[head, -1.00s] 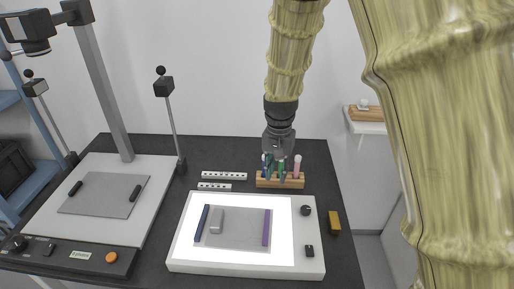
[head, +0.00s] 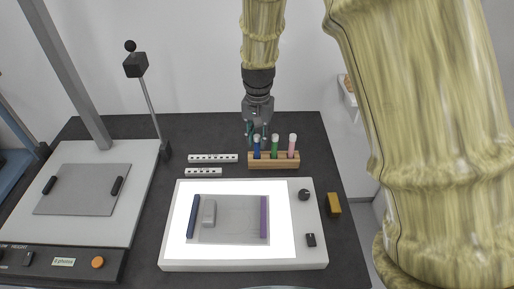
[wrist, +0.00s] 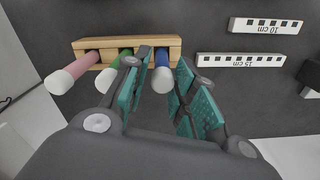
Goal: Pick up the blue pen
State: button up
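The blue pen (head: 256,152) stands upright in a wooden holder (head: 285,166) at the left end of the row. In the wrist view the blue pen (wrist: 162,77), with its whitish top, shows between the teal finger pads.
A green pen (head: 275,148) and a pink pen (head: 292,146) stand in the same holder, the green one close to the left finger in the wrist view.

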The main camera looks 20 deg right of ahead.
aim_at(257, 158)
jog(key=shift+s+f, duration=0.1)
jog(key=shift+f, duration=0.4)
jog(key=shift+a+f, duration=0.15)
jog(key=shift+f, duration=1.9)
grip_shut()
